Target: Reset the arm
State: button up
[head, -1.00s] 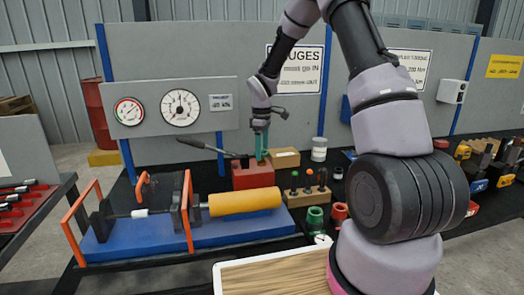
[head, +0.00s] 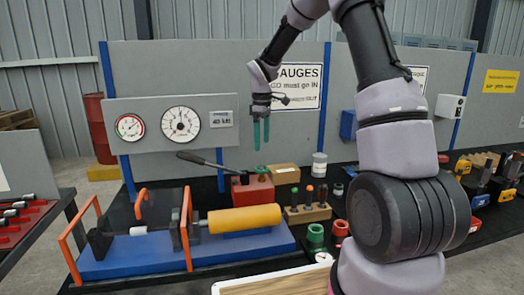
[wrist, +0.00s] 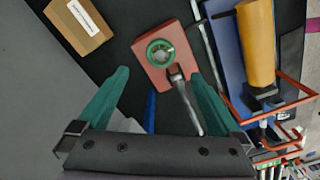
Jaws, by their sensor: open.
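My gripper (head: 261,133) hangs above the bench, its two green fingers pointing down, apart and empty. It is above a red block (head: 252,192) that carries a green ring and a long dark lever. In the wrist view the gripper (wrist: 160,85) has its fingers spread wide, with nothing between them close up. The red block (wrist: 165,62) shows beyond the fingertips, with the green ring (wrist: 160,52) on top and a metal lever running from it.
A yellow cylinder (head: 243,219) lies on a blue base (head: 130,257) with orange guards. A cardboard box (head: 284,174) and a wooden block with colored-top pieces (head: 308,213) stand to the right. A panel with gauges (head: 175,125) is behind. Air around the gripper is clear.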

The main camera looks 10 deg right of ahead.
jog(key=shift+r, duration=0.3)
jog(key=s+d+r+m+t, duration=0.3)
jog(key=s+r+m, duration=0.3)
jog(key=s+r, duration=0.65)
jog(key=s+r+m+t+y, duration=0.1)
jog(key=s+r+m+t, duration=0.1)
jog(key=s, duration=0.6)
jog(key=s+d+r+m+t+y, duration=0.1)
jog(key=s+r+m+t, duration=0.1)
jog(key=s+r+m, duration=0.2)
jog(key=s+m, duration=0.3)
jog(key=s, duration=0.2)
jog(key=shift+s+d+m, duration=0.3)
jog(key=shift+w, duration=0.1)
